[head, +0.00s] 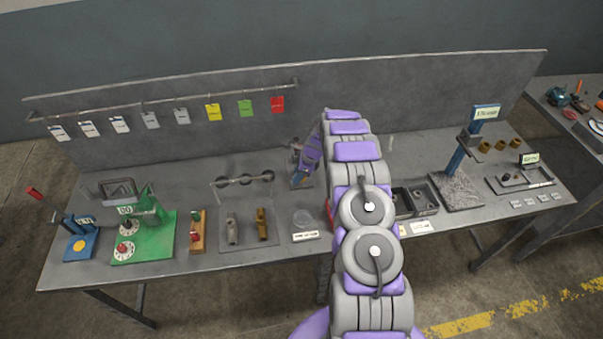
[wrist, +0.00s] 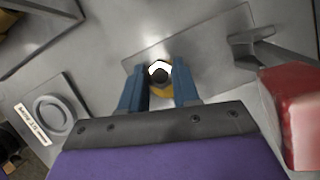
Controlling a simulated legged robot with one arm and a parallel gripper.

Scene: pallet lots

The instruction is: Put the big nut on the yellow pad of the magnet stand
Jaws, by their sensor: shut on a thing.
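The blue stand (head: 72,229) at the far left of the bench has a round yellow pad (head: 79,244), bare as far as I can see; I take it for the magnet stand. My gripper (wrist: 159,76) is over the middle of the bench, well to the right of that stand. Its blue fingers are shut on a small piece with a bright rim and dark centre, which I take for the big nut (wrist: 159,65). A yellow-orange patch shows just below it between the fingers; I cannot tell what it belongs to. In the head view the nut is not clearly visible.
A green board with dials (head: 160,248), a wooden block with red parts (head: 197,235) and a plate with two metal fittings (head: 248,239) stand between the blue stand and my arm. A rail of hanging tags (head: 180,97) runs behind. A red block (wrist: 292,105) is close right.

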